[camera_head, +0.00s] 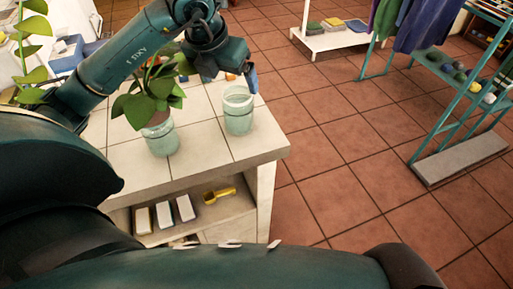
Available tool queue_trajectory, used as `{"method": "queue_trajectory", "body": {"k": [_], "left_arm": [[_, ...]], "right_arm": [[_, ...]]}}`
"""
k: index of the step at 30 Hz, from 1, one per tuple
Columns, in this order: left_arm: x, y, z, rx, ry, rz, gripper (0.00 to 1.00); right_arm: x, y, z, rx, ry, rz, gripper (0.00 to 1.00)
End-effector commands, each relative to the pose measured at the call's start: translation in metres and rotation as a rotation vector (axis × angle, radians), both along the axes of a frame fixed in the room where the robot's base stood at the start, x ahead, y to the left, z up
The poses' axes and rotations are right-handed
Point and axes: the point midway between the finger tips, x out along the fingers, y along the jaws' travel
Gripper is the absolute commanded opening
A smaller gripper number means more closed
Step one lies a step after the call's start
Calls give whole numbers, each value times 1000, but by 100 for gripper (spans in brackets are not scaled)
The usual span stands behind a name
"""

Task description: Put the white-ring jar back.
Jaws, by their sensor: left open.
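A clear, greenish glass jar (238,113) with a pale ring near its top stands upright on the tiled counter (205,143), close to its right edge. It looks empty. My left gripper (231,80) is open at the jar's top, with one blue finger just right of the rim. The other finger is partly hidden, and I cannot tell whether either touches the glass. A similar jar (162,141) holding a leafy plant stands to the left on the counter. My right gripper is out of view.
The plant's leaves (147,100) spread close under my left arm. A shelf below the counter holds several pale blocks (164,214) and a yellow scoop (220,194). Open tiled floor (335,150) lies to the right, before a teal rack (440,120).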

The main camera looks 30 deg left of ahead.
Motion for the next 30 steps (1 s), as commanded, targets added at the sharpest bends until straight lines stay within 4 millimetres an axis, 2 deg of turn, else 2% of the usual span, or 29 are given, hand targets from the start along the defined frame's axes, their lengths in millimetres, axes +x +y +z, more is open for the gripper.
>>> {"method": "queue_trajectory", "body": {"k": [2,5,8,9,10,12,13,15,16,17,19,20,22,24,27,30], "left_arm": [[-5,-24,-16,-78,32,-74,91],[-22,-78,-41,-286,93,-225,91],[-58,-157,-55,-664,164,-389,91],[-75,-189,-50,-866,188,-431,91],[-86,-209,-42,-1020,199,-440,91],[-101,-240,-17,-1376,212,-392,91],[-103,-246,-7,-1523,209,-338,91],[-96,-246,12,-1841,197,-143,91],[-89,-242,14,-1961,189,-27,91],[-81,-234,13,-2069,180,105,91],[-63,-212,-7,-2257,165,473,91],[-57,-201,-24,-2308,163,650,91],[-54,-180,-74,-2348,177,1073,91],[-67,-168,-128,-2296,219,1465,91],[-97,-165,-187,-2157,302,1862,91],[-124,-168,-220,-2034,376,2086,91]], "right_arm": [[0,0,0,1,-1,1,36],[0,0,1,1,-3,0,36],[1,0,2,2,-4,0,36],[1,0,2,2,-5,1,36],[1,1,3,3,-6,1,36],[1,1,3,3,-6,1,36],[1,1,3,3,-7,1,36],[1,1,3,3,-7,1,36],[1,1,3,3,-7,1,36],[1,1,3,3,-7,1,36],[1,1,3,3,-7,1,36],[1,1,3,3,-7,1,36],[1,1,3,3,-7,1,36],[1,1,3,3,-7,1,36],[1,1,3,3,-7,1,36],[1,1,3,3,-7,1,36]]}}
